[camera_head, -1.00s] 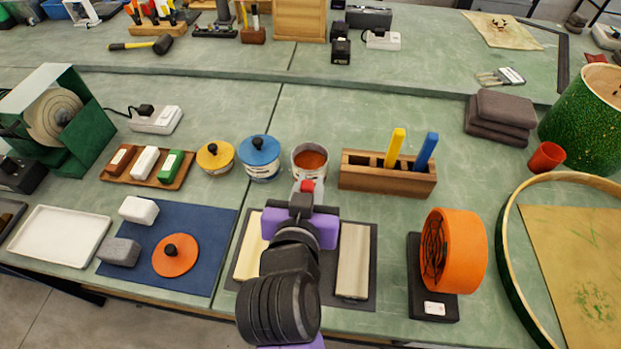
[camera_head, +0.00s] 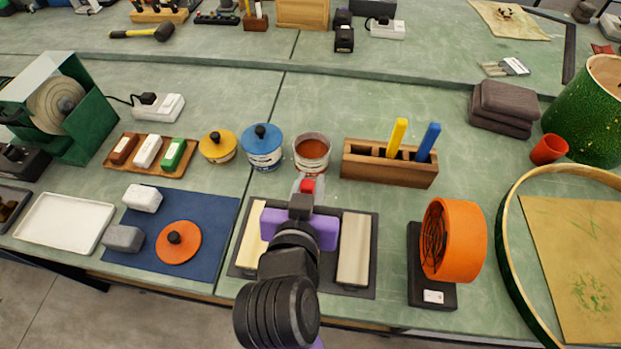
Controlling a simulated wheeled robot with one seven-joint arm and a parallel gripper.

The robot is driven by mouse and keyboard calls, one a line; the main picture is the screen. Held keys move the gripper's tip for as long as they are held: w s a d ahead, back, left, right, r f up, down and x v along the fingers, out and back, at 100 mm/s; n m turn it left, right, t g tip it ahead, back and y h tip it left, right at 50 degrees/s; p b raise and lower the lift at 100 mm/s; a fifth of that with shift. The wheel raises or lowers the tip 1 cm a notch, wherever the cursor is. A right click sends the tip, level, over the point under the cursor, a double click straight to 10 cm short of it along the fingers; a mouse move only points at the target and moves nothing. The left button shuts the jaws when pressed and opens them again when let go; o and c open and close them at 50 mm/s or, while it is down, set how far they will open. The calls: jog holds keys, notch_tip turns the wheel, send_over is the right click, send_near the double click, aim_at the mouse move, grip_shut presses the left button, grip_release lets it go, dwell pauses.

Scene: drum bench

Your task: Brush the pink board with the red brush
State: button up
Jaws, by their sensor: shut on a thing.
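My gripper (camera_head: 306,190) is seen from behind, over the front middle of the bench, just short of the open pot of red-brown liquid (camera_head: 312,148). It is shut on a red piece (camera_head: 307,185), which I take to be the red brush. Only a small red part shows; the bristles are hidden by my gripper. I cannot make out a pink board. Two cream boards, left (camera_head: 253,234) and right (camera_head: 353,249), lie on a dark mat (camera_head: 366,288). My arm covers the middle of that mat, so anything between them is hidden.
A wooden holder (camera_head: 389,170) with yellow and blue handles stands right of the pot. Blue (camera_head: 262,150) and yellow (camera_head: 216,148) lidded pots stand left. An orange fan (camera_head: 453,240) stands at front right. A blue mat (camera_head: 213,225) lies left.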

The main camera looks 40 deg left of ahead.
jog(key=shift+s+d, duration=0.65)
jog(key=shift+s, duration=0.55)
jog(key=shift+s+d+p, duration=0.45)
jog(key=shift+s+d, duration=0.3)
jog(key=shift+s, duration=0.35)
jog(key=shift+s+d, duration=0.1)
jog(key=shift+s, duration=0.05)
jog(key=shift+s+d, duration=0.4)
jog(key=shift+s, duration=0.2)
jog(key=shift+s+d, duration=0.35)
jog(key=shift+s, duration=0.2)
jog(key=shift+w+a, duration=0.1)
jog(key=shift+w+a+p, duration=0.2)
jog(key=shift+w+a, duration=0.2)
jog(key=shift+w, duration=0.2)
jog(key=shift+w+a+p, duration=0.2)
jog(key=shift+w+a, duration=0.15)
jog(key=shift+w, duration=0.35)
